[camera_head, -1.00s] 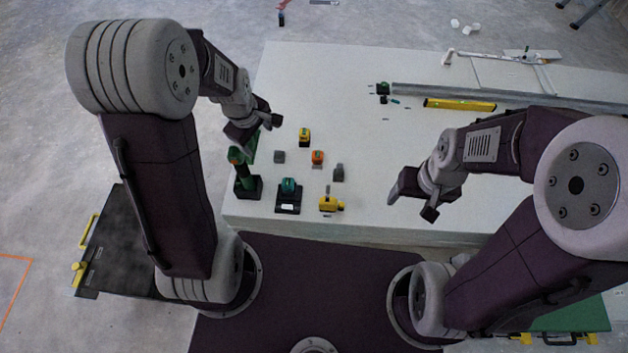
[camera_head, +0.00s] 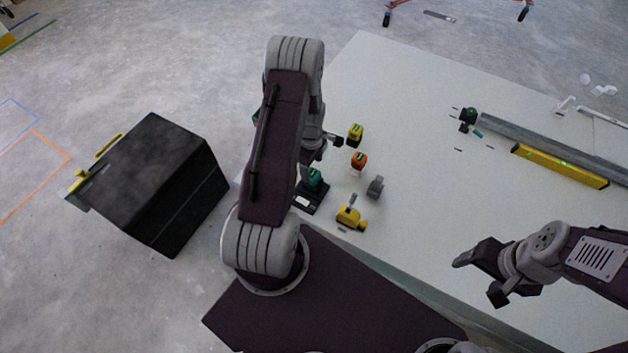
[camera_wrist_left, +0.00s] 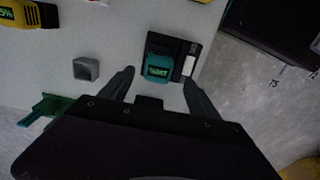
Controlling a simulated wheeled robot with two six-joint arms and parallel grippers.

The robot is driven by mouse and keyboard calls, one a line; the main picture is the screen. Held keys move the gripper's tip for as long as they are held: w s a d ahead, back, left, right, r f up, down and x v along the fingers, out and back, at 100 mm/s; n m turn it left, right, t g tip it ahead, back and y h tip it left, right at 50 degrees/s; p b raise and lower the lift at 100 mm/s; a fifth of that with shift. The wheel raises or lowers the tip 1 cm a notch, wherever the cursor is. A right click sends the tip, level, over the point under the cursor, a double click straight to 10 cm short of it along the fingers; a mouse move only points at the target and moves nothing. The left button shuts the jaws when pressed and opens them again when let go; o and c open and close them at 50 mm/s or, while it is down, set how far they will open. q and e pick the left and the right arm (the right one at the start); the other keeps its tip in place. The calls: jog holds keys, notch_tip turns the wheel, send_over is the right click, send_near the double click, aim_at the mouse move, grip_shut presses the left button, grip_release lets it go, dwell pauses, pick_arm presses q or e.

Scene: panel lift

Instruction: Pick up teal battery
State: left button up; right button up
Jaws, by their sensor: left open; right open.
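The teal battery (camera_head: 314,177) sits on a black charger (camera_head: 308,200) near the table's front-left edge. My left gripper (camera_wrist_left: 158,78) is open and empty. Its two fingers point toward the charger, one either side of the battery in the picture; contact cannot be seen. In the head view my left arm hides most of that gripper. My right gripper (camera_head: 478,280) is open and empty over the table's right front part.
A yellow battery (camera_head: 355,134), an orange battery (camera_head: 358,160), a grey block (camera_head: 376,186) and a yellow tool (camera_head: 350,217) stand near the charger. A green object (camera_wrist_left: 45,109) lies left in the wrist view. A black box (camera_head: 150,185) is on the floor left. The table's middle is clear.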

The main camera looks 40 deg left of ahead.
aim_at(313, 173)
pick_arm(q)
notch_tip(313, 173, down, 2)
jog(key=shift+f, duration=0.2)
notch_tip(313, 173, down, 4)
jog(key=b, duration=0.3)
jog(key=shift+w+f, duration=0.15)
jog(key=shift+f, duration=0.5)
jog(key=shift+r, duration=0.15)
grip_shut()
jog(key=shift+r, duration=0.1)
